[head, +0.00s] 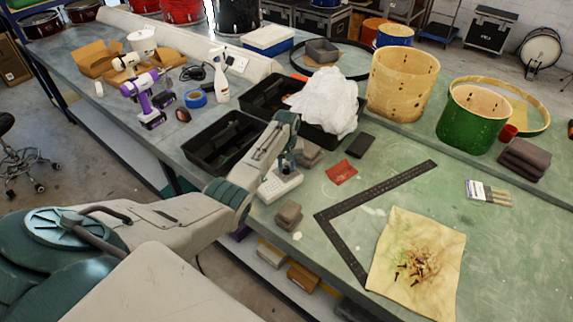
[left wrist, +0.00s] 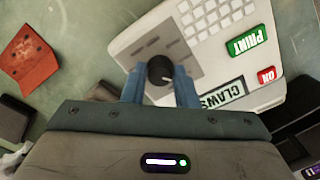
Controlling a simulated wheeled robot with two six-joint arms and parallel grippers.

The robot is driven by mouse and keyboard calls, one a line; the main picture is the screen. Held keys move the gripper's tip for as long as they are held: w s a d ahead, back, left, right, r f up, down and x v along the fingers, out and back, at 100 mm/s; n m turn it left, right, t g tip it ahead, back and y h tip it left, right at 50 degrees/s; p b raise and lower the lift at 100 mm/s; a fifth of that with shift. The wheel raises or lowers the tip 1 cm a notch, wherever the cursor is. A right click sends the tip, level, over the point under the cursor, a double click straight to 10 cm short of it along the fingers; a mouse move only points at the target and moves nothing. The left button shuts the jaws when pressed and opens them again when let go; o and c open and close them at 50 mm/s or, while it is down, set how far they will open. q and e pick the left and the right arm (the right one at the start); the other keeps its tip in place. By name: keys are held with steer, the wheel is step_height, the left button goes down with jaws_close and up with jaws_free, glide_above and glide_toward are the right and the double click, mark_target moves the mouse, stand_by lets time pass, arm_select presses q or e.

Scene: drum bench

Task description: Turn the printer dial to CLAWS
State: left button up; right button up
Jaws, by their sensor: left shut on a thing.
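The white label printer (head: 280,186) stands on the green bench, partly hidden by my left arm in the head view. The round black dial (left wrist: 160,70) has a pale pointer mark that points toward the right of that view. My left gripper (head: 284,163) is over the printer, and its blue fingers (left wrist: 160,88) are shut on the dial from both sides. The right gripper does not show in either view.
Black trays (head: 222,142) lie left of the printer, with a crumpled white cloth (head: 328,100) behind. A red sandpaper piece (head: 341,172), a dark block (head: 360,146) and a black square (head: 340,208) lie to the right. A brown block (head: 288,215) sits near the front edge.

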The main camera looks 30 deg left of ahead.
mark_target(286, 168)
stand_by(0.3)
arm_select(q)
steer(key=o, duration=1)
steer(key=shift+r, duration=0.15)
step_height(286, 168, up, 11)
steer(key=b, duration=0.3)
steer(key=shift+f, duration=0.2)
